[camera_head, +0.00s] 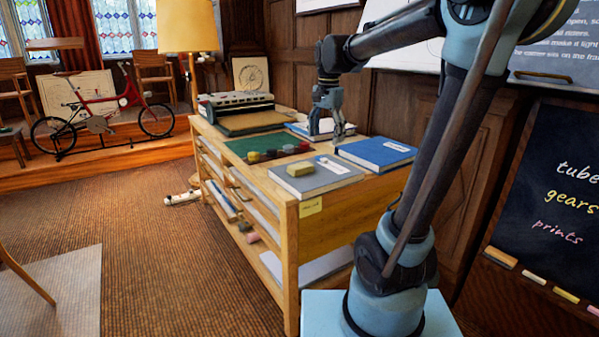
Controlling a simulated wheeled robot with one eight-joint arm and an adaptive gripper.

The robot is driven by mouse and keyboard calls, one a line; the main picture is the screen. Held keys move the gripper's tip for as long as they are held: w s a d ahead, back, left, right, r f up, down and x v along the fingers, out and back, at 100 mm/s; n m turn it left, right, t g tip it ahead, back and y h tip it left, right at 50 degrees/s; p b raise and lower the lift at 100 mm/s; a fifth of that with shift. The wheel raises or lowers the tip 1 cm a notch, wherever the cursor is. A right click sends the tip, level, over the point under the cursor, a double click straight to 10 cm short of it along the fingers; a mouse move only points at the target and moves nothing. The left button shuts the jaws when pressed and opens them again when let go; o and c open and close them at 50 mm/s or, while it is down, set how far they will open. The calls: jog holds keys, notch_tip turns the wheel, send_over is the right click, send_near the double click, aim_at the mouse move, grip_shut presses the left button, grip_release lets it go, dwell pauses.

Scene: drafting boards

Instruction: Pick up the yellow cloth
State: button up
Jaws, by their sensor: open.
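A small yellow folded-looking piece (300,169), which appears to be the yellow cloth, lies on a grey book or folder (325,181) near the front end of the wooden cabinet top. My gripper (326,141) hangs from my arm above the cabinet top, fingers pointing down and apart. It is behind and a little to the right of the yellow piece in the picture, with nothing seen between its fingers. The exact height of the fingertips above the cabinet is hard to tell.
A blue book (376,153) lies right of the grey one. Several small round pieces (270,154) sit on a green mat (240,146). A typewriter-like machine (235,104) and a lamp (188,25) stand farther back. The wooden cabinet (340,222) has open shelves.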

jog(key=w+a+r+m, duration=0.3)
jog(key=w+a, duration=0.5)
jog(key=a, duration=0.1)
send_near(300, 166)
jog(key=shift+g, duration=0.3)
jog(key=f, duration=0.6)
jog(key=w+f, duration=0.1)
jog(key=f, duration=0.2)
jog(key=shift+f, duration=0.1)
jog(key=shift+s, duration=0.1)
jog(key=c, duration=1.1)
